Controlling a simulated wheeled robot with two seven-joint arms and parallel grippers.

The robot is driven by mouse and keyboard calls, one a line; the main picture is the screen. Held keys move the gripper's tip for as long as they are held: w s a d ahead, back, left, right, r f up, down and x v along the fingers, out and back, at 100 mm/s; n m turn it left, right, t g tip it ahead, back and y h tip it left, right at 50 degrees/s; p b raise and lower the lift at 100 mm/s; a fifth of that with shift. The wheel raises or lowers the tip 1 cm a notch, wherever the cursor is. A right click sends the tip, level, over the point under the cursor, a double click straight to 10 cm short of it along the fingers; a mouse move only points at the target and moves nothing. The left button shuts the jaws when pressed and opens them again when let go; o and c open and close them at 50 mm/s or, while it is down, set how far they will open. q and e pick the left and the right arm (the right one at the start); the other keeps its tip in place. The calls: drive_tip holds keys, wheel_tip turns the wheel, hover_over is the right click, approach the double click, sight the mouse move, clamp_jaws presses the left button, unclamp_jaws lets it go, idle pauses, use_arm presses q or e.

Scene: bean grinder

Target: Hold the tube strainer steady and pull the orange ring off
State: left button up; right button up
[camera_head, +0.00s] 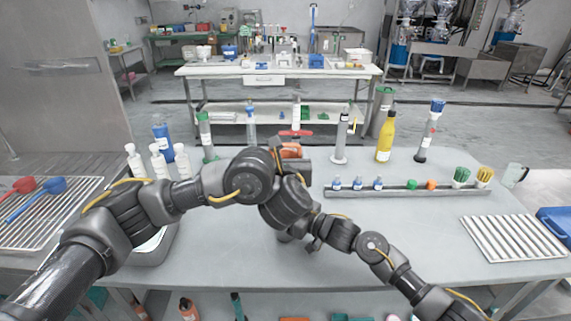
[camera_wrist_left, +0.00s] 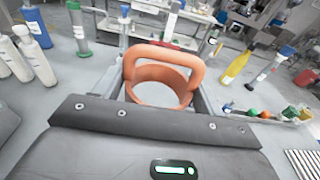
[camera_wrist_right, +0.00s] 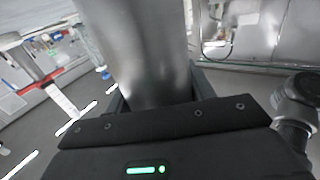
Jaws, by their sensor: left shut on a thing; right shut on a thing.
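The orange ring (camera_wrist_left: 165,78), a band with a looped handle, sits between the fingers of my left gripper (camera_wrist_left: 160,90), which is shut on it. In the head view the ring (camera_head: 291,150) shows just beyond the left hand. My right gripper (camera_wrist_right: 160,92) is shut on a smooth grey metal cylinder, which looks like the tube strainer (camera_wrist_right: 140,45). In the head view the right hand is low, below the left one, and its fingertips are hidden. The arms hide most of the strainer there, so I cannot tell whether ring and strainer touch.
A rack (camera_head: 400,192) with small bottles and brushes stands on the grey table to the right. A yellow bottle (camera_head: 386,137) and cylinders line the back edge. White bottles (camera_head: 158,160) stand at left.

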drive_tip(key=o, duration=1.3)
drive_tip(key=shift+c, duration=0.2)
drive_tip(key=v, duration=1.2)
use_arm(q)
drive_tip(key=shift+d, duration=0.1)
use_arm(e)
drive_tip(key=shift+s+d+f, duration=0.1)
